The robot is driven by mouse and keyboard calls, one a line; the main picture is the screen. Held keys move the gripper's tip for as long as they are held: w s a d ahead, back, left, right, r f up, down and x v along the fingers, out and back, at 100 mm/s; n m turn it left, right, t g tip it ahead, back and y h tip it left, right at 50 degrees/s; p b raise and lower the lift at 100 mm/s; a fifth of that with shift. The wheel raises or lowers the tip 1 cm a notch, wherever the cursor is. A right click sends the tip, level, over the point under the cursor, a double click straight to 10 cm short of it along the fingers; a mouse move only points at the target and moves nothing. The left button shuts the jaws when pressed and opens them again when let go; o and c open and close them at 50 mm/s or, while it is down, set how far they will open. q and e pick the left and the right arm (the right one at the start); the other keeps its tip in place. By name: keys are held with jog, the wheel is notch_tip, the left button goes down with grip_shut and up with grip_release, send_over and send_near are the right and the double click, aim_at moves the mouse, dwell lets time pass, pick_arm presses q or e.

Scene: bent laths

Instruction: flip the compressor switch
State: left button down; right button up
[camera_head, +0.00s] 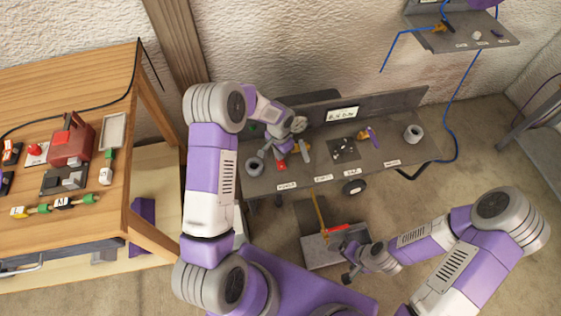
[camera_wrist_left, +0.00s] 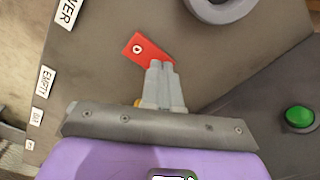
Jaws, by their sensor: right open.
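A flat red piece (camera_head: 281,166) with a white ring mark lies on the grey bench (camera_head: 240,184) near its front left. It also shows in the left wrist view (camera_wrist_left: 140,50), just beyond my left fingertips. My left gripper (camera_wrist_left: 161,68) has its fingers together, with nothing clearly seen between them; I cannot tell whether they touch the red piece. A green button (camera_wrist_left: 300,116) on a dark panel is to the right in that view. My right gripper (camera_head: 348,264) is open and empty, low beside a grey box (camera_head: 318,256). I cannot tell which part is the compressor switch.
Grey rings (camera_head: 254,166) and (camera_head: 413,133) stand on the bench, with a purple-handled tool (camera_head: 371,138) between them. Labels line its front edge. A wooden table (camera_head: 112,212) with a red device (camera_head: 72,145) is left. Open floor lies right.

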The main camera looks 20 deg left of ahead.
pick_arm(q)
jog(key=shift+r+p, duration=2.45)
jog(key=shift+r, duration=1.05)
jog(key=shift+f, duration=0.1)
